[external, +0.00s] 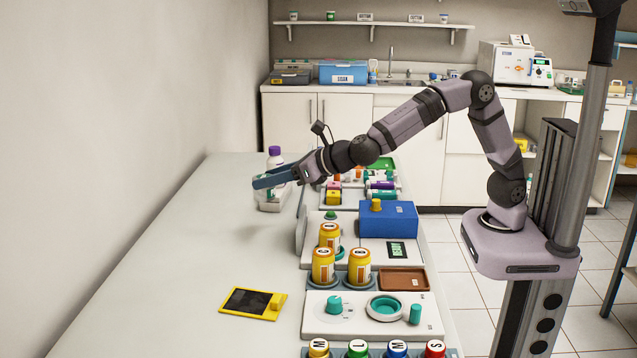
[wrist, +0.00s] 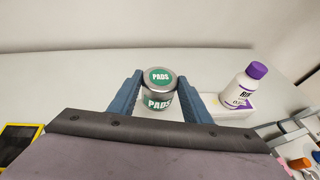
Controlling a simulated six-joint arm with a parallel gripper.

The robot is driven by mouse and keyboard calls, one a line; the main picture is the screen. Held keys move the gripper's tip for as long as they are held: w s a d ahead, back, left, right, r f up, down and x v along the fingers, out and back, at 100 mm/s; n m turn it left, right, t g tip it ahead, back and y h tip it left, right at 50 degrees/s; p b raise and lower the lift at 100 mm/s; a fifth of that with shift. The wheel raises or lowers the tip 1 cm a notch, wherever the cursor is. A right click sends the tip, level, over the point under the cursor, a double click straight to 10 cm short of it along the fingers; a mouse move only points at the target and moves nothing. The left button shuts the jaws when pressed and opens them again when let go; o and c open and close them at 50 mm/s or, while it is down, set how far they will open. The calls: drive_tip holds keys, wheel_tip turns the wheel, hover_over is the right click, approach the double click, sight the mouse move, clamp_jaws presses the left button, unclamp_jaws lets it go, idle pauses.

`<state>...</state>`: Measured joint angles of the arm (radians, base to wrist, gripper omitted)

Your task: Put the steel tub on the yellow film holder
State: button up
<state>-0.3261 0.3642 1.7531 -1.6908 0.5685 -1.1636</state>
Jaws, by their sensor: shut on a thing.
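The steel tub (wrist: 159,92) is a small round metal tin with a green and white PADS label, seen in the wrist view. My gripper (wrist: 160,80) is shut on it, one blue finger on each side. In the external view my gripper (external: 268,179) is over the far part of the table, and its fingers hide the tub. The yellow film holder (external: 232,309) lies flat on the near part of the table, with a dark panel and a raised yellow block at one corner. Part of it shows at the left edge of the wrist view (wrist: 8,155).
A white bottle with a purple cap (wrist: 242,86) stands in a pale tray (wrist: 208,102) close to my gripper's right. Yellow jars (external: 323,266), a blue box (external: 388,220) and trays line the right side. The table's left side is clear.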

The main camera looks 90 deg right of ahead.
drive_tip(key=shift+a+r, duration=0.2)
drive_tip(key=shift+a, duration=0.15)
drive_tip(key=s+a+f+n+y+p, duration=0.1)
drive_tip(key=s+a+n+y+p, duration=0.2)
drive_tip(key=a, duration=0.9)
drive_tip(key=s+a+f+n+y+p, duration=0.15)
drive_tip(key=a+p, duration=0.25)
drive_tip(key=a, duration=0.7)
drive_tip(key=n+y, duration=0.1)
drive_tip(key=y, duration=0.1)
hover_over(263, 302)
drive_tip(key=shift+t, duration=0.3)
drive_tip(key=shift+f+b, duration=0.4)
drive_tip(key=shift+f, duration=3.15)
drive_tip(key=shift+f+b, duration=0.2)
drive_tip(key=shift+b, duration=0.1)
drive_tip(key=o, duration=1.1)
drive_tip(key=shift+o, duration=0.2)
drive_tip(key=shift+r, duration=0.15)
